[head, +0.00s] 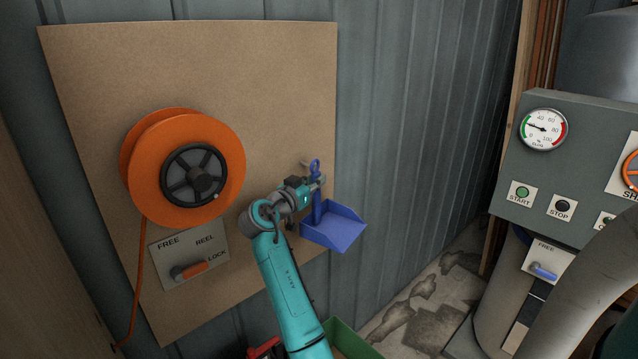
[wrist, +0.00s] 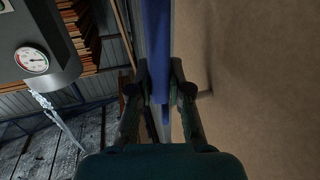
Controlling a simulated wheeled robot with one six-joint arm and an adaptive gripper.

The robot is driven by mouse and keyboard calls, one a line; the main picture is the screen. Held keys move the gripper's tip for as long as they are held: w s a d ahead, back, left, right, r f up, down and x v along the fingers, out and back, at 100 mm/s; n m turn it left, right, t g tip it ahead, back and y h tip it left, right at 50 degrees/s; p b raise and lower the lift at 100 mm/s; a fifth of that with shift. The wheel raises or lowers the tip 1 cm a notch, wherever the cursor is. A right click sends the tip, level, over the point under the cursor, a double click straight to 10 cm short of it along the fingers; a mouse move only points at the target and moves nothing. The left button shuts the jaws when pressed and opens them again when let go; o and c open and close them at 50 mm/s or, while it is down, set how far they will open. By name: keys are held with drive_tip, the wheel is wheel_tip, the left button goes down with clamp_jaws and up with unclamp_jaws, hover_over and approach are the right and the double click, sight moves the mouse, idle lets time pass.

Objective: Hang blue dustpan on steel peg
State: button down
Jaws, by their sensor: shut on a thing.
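The blue dustpan (head: 335,228) hangs pan-down in front of the right part of a brown board, its handle upright with a ring at the top. My gripper (head: 317,184) is shut on the handle below the ring. In the wrist view my gripper (wrist: 160,82) has a finger on each side of the blue dustpan (wrist: 157,35). The steel peg (head: 304,163) shows as a small stub on the board, just left of the ring. The ring looks apart from the peg, but depth is hard to tell.
An orange hose reel (head: 226,145) and a lever plate (head: 180,247) are on the board (head: 260,60), left of my arm. A grey control box (head: 575,165) with a gauge stands at the right. A green bin (head: 345,338) is below.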

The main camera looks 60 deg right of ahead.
drive_tip(key=shift+w+d+f, duration=0.15)
drive_tip(key=shift+w+f, duration=0.05)
drive_tip(key=shift+w, duration=0.4)
drive_tip(key=shift+w+d+f, duration=0.15)
drive_tip(key=shift+w, duration=0.5)
drive_tip(key=shift+w+d+f, duration=0.15)
drive_tip(key=shift+w+f, duration=0.05)
drive_tip(key=shift+w, duration=0.4)
drive_tip(key=shift+w+f, duration=0.1)
drive_tip(key=c, duration=1)
unclamp_jaws()
drive_tip(key=a, duration=1.2)
drive_tip(key=shift+s, duration=0.3)
